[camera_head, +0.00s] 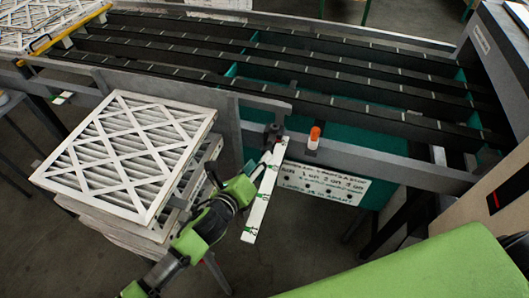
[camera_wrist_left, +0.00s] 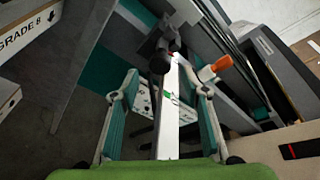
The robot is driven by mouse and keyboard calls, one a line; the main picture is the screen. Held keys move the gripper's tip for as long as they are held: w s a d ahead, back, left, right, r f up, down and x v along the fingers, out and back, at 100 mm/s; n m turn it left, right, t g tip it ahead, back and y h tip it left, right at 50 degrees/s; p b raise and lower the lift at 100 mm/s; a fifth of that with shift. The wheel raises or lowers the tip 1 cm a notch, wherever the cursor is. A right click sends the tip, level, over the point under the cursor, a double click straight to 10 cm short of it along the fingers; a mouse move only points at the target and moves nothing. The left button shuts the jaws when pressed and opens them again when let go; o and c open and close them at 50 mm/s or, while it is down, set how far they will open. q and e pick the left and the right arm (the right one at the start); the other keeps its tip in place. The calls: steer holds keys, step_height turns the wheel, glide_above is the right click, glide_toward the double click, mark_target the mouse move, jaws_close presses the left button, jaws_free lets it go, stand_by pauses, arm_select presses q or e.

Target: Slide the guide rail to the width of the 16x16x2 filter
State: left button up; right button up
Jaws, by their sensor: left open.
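The grey guide rail (camera_head: 190,89) runs along the near side of the dark conveyor, with a black knob (camera_head: 274,131) near its right end. The knob also shows in the wrist view (camera_wrist_left: 161,55). A white scale strip (camera_head: 262,195) with green marks slants down below the knob. My left gripper (camera_wrist_left: 165,90) is open, its two fingers on either side of the strip in the wrist view, with the knob beyond the fingertips. Contact cannot be told. White pleated filters (camera_head: 128,150) are stacked at the left; no size is readable on them. My right gripper is not in view.
An orange-topped handle (camera_head: 314,137) stands just right of the knob; it also shows in the wrist view (camera_wrist_left: 215,68). A printed white panel (camera_head: 322,184) hangs below. More filters (camera_head: 40,20) lie at the far left. The visible belts (camera_head: 300,65) are clear.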

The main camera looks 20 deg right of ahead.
arm_select(q)
steer(key=x, duration=0.5)
jaws_close()
